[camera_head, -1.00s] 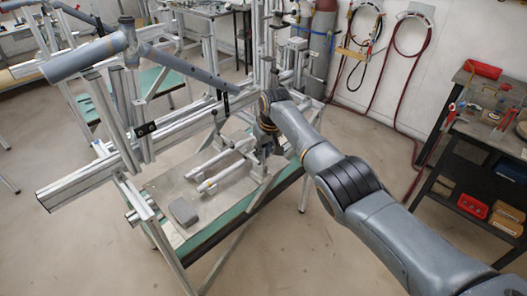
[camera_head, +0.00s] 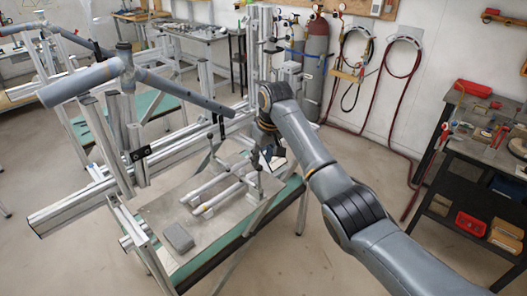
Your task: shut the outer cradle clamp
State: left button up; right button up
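The jig is an aluminium rail frame (camera_head: 75,207) with a blue-grey tube frame (camera_head: 172,87) mounted on it. A black clamp piece (camera_head: 138,154) sits on the jig at the left. Another dark strap-like piece (camera_head: 219,128) hangs at the right end of the long tube; I cannot tell which is the outer cradle clamp or whether it is open. My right gripper (camera_head: 272,154) is beside the jig, to the right of that strap-like piece. The wrist and jig posts partly hide its fingers, so its opening is unclear. My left gripper is out of view.
A plate under the jig holds two light tubes (camera_head: 212,189) and a grey block (camera_head: 178,237). A dark cart (camera_head: 447,205) with tools and red bins stands at the right. Gas cylinders (camera_head: 316,65) and hoses are at the back wall. Floor at front is clear.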

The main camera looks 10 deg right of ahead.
jog(key=shift+v, duration=1.45)
jog(key=s+d+f+m+b, duration=0.1)
jog(key=s+f, duration=0.1)
jog(key=f, duration=1.1)
jog(key=s+d+f+m+b, duration=0.1)
jog(key=s+d+f+b, duration=0.15)
jog(key=f, duration=1.15)
jog(key=s+d+f+b, duration=0.1)
jog(key=s+f, duration=0.6)
jog(key=f, duration=0.3)
jog(key=s+d+f, duration=0.1)
jog(key=s+f, duration=0.5)
jog(key=f, duration=0.5)
jog(key=s+d+f+b, duration=0.1)
jog(key=s+f, duration=0.6)
jog(key=s, duration=0.7)
jog(key=s+d+f+g+b, duration=0.1)
jog(key=s+d+f+b, duration=0.1)
jog(key=s+f, duration=0.6)
jog(key=s+d+f+h+b, duration=0.1)
jog(key=s+d+f, duration=0.2)
jog(key=s, duration=1.9)
notch_tip(320, 180, down, 5)
jog(key=shift+s+d+r+m+g, duration=0.1)
jog(key=shift+s+d+m+g, duration=0.1)
jog(key=shift+d+m+g, duration=0.1)
